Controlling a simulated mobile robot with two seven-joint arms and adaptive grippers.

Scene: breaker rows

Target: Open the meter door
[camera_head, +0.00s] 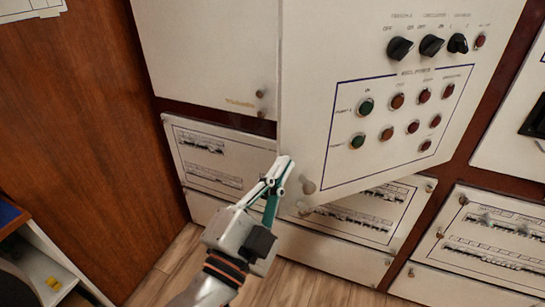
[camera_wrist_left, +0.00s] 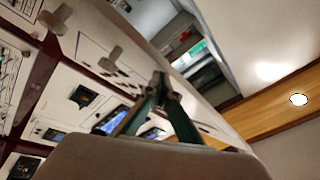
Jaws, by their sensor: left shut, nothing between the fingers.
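A white door panel (camera_head: 400,100) with black rotary switches and rows of red and green buttons fills the upper right of the head view. It stands out from the cabinet front at an angle, its lower edge overlapping the panels below. I cannot read a label that marks it as the meter door. A round knob (camera_head: 308,187) sits at its lower left corner. My left gripper (camera_head: 281,170) is shut and empty, just left of that knob and close to the door's left edge. Its fingers (camera_wrist_left: 160,90) also show in the left wrist view. My right gripper is out of view.
A plain white panel (camera_head: 205,50) with two small knobs is at the upper left. Breaker-row panels (camera_head: 215,160) lie below, with another (camera_head: 490,240) at lower right. A wooden wall (camera_head: 80,140) stands on the left. The left wrist view shows a dark opening (camera_wrist_left: 205,75).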

